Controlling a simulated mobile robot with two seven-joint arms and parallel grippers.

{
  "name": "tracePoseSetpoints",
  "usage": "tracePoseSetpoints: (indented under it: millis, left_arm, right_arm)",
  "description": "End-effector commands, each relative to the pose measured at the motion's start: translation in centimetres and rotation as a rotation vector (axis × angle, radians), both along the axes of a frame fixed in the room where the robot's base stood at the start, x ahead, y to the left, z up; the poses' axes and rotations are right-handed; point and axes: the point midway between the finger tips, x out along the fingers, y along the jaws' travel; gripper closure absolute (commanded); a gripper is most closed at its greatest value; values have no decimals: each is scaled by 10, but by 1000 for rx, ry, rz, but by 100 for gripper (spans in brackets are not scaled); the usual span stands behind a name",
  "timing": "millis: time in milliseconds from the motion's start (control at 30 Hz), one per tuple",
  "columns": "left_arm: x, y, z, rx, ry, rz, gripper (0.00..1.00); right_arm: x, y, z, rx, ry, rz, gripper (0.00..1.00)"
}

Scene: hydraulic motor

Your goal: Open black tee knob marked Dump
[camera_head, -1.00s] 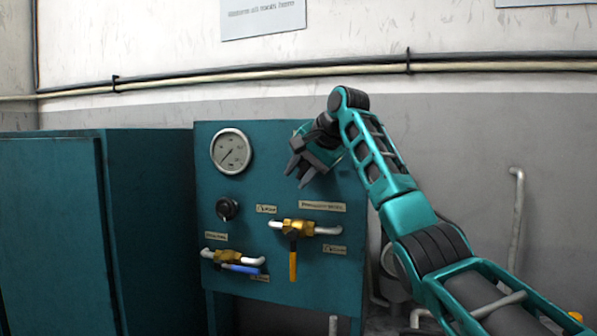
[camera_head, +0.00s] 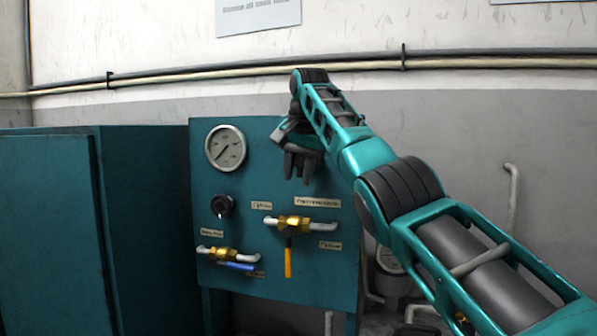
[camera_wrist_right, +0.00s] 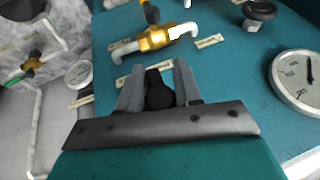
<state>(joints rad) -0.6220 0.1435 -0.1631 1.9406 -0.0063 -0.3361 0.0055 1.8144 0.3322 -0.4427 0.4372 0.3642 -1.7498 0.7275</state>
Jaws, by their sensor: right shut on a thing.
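My right gripper (camera_head: 297,176) is at the upper right of the teal panel (camera_head: 268,150), fingers pointing down and in toward it. In the right wrist view, my right gripper (camera_wrist_right: 158,72) is shut on a black tee knob (camera_wrist_right: 158,92), which sits between the two grey fingers. The gripper hides this knob in the head view. A second black knob (camera_head: 221,206) is on the panel's left, below the gauge; it also shows at the top right of the wrist view (camera_wrist_right: 259,10). The label lettering is too small to read. My left gripper is not in view.
A round gauge (camera_head: 226,148) is at the panel's upper left. A brass valve with a yellow handle (camera_head: 288,262) hanging down is below my gripper. Another valve with a blue handle (camera_head: 237,266) is lower left. A teal cabinet (camera_head: 50,220) stands on the left.

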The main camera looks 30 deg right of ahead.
Motion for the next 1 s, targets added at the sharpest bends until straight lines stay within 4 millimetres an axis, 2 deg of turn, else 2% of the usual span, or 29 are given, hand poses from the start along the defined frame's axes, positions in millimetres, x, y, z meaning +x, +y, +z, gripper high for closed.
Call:
tracePoseSetpoints:
  millis: [367,400,600,867,1000]
  left_arm:
    - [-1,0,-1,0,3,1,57]
    - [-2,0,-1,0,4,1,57]
    - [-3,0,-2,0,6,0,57]
    - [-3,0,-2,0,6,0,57]
    - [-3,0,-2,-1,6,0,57]
  right_arm:
    - [1,0,3,-5,-7,1,97]
    - [1,0,2,-5,-7,1,63]
    - [0,0,1,-3,-3,1,44]
    - [0,0,2,-2,-1,0,44]
    - [-6,-1,14,-3,-2,1,44]
